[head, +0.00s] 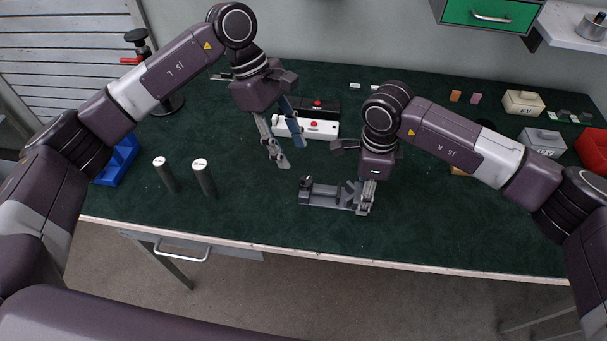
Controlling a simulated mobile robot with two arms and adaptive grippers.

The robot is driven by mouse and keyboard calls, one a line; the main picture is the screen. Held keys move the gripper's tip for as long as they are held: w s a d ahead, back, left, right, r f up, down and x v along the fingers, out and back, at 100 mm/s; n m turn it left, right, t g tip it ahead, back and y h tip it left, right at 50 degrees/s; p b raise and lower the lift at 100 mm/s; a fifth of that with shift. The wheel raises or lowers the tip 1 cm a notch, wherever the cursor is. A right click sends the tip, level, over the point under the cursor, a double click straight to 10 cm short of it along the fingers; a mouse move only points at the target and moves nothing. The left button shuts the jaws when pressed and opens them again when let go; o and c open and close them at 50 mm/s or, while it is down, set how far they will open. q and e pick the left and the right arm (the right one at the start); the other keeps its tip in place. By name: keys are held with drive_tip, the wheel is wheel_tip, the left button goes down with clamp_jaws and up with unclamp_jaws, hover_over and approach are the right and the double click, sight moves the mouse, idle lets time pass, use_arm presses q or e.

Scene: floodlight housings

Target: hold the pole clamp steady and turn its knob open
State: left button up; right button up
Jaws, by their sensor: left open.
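The grey pole clamp (325,196) lies on the green bench top near its front edge, in the middle of the head view. A dark round knob (306,183) stands at its left end. My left gripper (290,152) is open and empty, above and behind the clamp's left end, apart from the knob. My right gripper (366,206) points down at the clamp's right end, its fingers overlapping that end in the picture. The fingers line up closely, so I cannot tell whether they grip it. The right end of the clamp is partly hidden by them.
Two dark cylinders with white tops (204,178) stand left of the clamp. A blue bin (117,160) is at the left, a red bin (592,150) at the far right.

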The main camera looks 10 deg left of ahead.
sight(306, 181)
use_arm(q)
drive_tip(key=x, duration=0.9)
drive_tip(key=shift+a, duration=0.1)
drive_tip(key=shift+c, duration=0.6)
clamp_jaws()
